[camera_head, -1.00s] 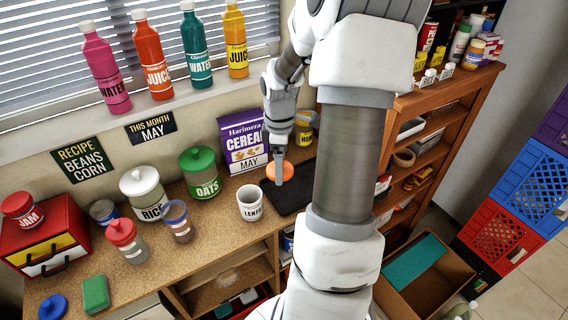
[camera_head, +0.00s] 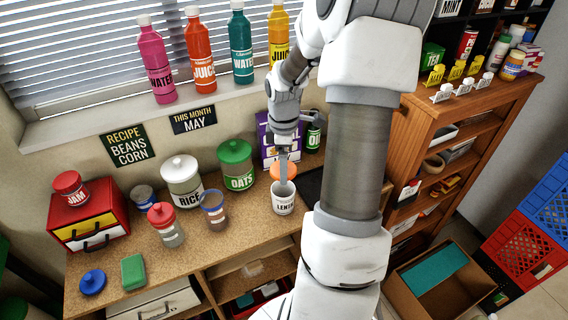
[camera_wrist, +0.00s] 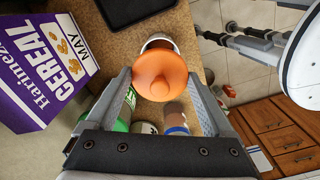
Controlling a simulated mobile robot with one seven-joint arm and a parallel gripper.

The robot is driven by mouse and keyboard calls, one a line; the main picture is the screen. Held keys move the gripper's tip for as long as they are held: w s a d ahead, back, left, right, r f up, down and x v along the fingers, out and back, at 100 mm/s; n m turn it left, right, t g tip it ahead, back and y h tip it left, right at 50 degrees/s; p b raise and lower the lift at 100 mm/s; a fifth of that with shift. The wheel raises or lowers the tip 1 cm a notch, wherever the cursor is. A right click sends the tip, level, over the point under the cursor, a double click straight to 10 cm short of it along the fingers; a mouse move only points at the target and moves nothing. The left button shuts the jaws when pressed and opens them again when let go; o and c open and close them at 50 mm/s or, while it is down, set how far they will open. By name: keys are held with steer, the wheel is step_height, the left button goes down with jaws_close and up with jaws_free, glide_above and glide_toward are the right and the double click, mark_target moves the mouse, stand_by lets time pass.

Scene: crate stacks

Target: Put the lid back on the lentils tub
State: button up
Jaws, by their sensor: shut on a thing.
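The lentils tub (camera_head: 283,203) is a white tub with a dark label, standing upright near the counter's front edge. My gripper (camera_head: 284,178) points down and is shut on the orange lid (camera_head: 277,169). In the head view the lid is just above and behind the tub's rim, and the finger partly hides it. In the wrist view the orange lid (camera_wrist: 160,73) sits between the fingertips, with its knob toward the camera. The white tub (camera_wrist: 158,40) shows partly beyond the lid, mostly hidden by it. I cannot tell whether lid and tub touch.
A cereal box (camera_head: 265,138) and a dark mat (camera_head: 312,186) are close behind and right of the tub. The oats jar (camera_head: 238,178), rice jar (camera_head: 182,187) and a blue-rimmed cup (camera_head: 214,213) stand to the left. A blue lid (camera_head: 93,281) lies at far left.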

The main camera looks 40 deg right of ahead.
step_height(320, 180, down, 6)
steer(key=b, duration=0.4)
steer(key=shift+r, duration=0.15)
steer(key=shift+p, duration=0.55)
stand_by(2.4)
steer(key=o, duration=1)
steer(key=shift+o, duration=0.2)
steer(key=shift+r+p, duration=3.25)
steer(key=shift+r, duration=0.2)
